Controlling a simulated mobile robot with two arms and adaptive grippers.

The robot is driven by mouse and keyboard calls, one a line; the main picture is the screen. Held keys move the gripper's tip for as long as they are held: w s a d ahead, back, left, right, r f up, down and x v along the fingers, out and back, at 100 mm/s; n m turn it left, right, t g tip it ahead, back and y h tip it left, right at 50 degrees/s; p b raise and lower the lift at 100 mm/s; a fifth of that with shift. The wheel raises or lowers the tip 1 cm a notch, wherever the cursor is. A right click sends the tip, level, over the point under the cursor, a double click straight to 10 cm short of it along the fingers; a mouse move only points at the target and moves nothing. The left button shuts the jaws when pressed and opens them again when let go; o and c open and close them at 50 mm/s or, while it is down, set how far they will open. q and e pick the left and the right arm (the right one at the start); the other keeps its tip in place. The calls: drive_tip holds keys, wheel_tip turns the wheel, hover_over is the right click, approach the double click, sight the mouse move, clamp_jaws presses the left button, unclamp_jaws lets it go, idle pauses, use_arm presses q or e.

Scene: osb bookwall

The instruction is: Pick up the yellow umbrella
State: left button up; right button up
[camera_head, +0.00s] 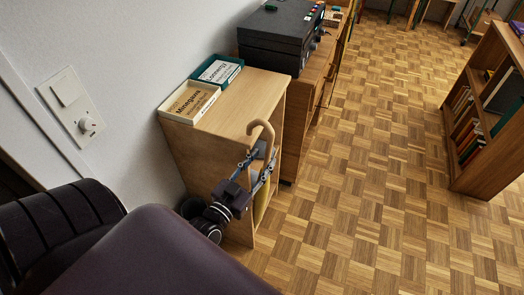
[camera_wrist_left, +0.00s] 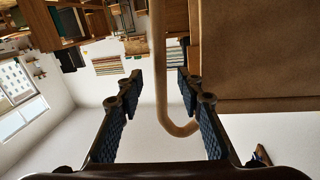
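The yellow umbrella (camera_head: 261,204) hangs or stands at the side of the low wooden cabinet, upright, with its tan hooked handle (camera_head: 264,127) above the cabinet top's edge. Its yellow part is mostly hidden behind my left gripper (camera_head: 264,155). In the left wrist view, the tan handle (camera_wrist_left: 160,70) passes between the two blue-padded fingers of my left gripper (camera_wrist_left: 159,78). The fingers are open, with a gap on each side of the handle. My right gripper is not in view.
A black case (camera_head: 280,32) sits on the cabinet behind. A bookshelf (camera_head: 485,110) stands at right. The parquet floor (camera_head: 370,190) between is clear.

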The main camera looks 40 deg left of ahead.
sight(266, 154)
use_arm(q)
drive_tip(key=w, duration=0.4)
drive_tip(key=shift+w+a, duration=0.2)
drive_tip(key=shift+w, duration=0.05)
clamp_jaws()
